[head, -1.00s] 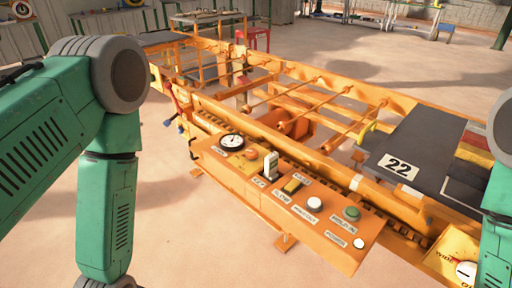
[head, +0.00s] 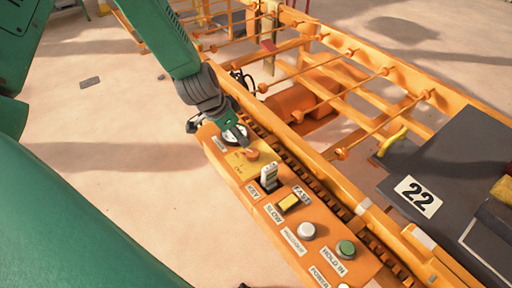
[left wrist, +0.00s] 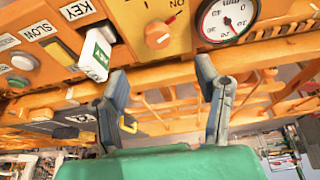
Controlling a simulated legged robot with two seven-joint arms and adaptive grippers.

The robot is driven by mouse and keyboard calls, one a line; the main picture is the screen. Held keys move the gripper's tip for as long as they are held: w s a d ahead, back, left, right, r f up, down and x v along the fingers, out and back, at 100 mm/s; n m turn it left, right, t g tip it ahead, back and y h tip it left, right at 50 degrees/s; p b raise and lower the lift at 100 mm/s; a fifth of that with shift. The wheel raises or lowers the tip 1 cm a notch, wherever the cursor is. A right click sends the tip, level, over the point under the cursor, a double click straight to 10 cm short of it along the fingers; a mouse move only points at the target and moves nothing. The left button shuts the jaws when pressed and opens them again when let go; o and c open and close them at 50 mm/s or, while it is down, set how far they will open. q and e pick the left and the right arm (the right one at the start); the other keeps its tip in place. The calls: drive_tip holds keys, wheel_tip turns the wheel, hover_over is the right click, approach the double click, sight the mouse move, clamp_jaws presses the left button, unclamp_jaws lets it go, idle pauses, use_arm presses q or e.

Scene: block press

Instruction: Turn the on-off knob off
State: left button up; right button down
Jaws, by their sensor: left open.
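The on-off knob (head: 252,155) is a round orange knob on a yellow plate at the far end of the orange control panel (head: 219,158). My left gripper (head: 238,132) is at the panel's far end, close to the knob. In the left wrist view the gripper (left wrist: 162,80) has its fingers spread, with the knob beyond the gap between them; no contact shows. My right gripper is out of view.
A round gauge (left wrist: 226,18) sits right beside the knob. A key switch (head: 269,176) stands up on its other side, close to one finger in the left wrist view. A yellow switch (head: 288,203), a white button (head: 306,231) and a green button (head: 345,248) follow along the panel.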

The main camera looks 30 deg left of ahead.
sight(252, 152)
use_arm(q)
drive_tip(key=x, duration=0.3)
drive_tip(key=b+x, duration=0.1)
drive_tip(key=x, duration=0.6)
drive_tip(key=shift+d+f+b, duration=0.1)
drive_tip(key=shift+d+b, duration=0.2)
drive_tip(key=shift+b, duration=0.05)
drive_tip(key=shift+w+a+f, duration=0.1)
drive_tip(key=shift+w+f, duration=0.15)
drive_tip(key=shift+f, duration=0.35)
drive_tip(key=c, duration=1.1)
